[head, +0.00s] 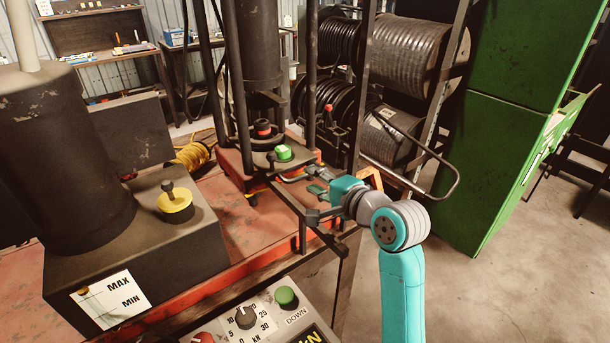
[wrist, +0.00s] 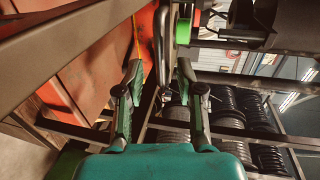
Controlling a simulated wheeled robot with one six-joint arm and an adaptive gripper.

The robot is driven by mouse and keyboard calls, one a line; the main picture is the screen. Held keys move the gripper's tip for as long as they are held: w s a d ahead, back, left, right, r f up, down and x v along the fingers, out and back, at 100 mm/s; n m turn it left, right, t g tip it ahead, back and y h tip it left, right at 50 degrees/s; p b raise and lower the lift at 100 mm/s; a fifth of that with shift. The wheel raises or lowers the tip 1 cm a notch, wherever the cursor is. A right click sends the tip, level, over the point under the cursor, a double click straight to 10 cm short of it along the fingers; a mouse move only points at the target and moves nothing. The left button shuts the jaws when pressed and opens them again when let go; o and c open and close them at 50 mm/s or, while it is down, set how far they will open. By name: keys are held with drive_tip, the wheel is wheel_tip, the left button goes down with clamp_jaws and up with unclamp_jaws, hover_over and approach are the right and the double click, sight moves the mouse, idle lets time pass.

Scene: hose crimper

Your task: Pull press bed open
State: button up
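The press bed (head: 235,163) is a red plate low between the dark uprights of the press in the head view. A bent metal handle (head: 294,178) shows at its near right side. My gripper (head: 316,183) is beside that handle, coming from the right. In the wrist view, my gripper (wrist: 160,68) has its two green fingers spread apart. The grey handle (wrist: 159,40) shows ahead, in line with the gap between the fingertips. Nothing is clamped. Whether the fingertips reach around the handle is hard to tell.
A dark frame bar (head: 290,208) runs just below my gripper. Hose reels (head: 405,55) on a rack stand behind. A control panel (head: 262,318) is at the front. A green cabinet (head: 508,100) stands right. Floor (head: 500,290) at the lower right is clear.

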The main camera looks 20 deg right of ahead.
sight(306, 176)
drive_tip(key=shift+x, duration=2.1)
clamp_jaws()
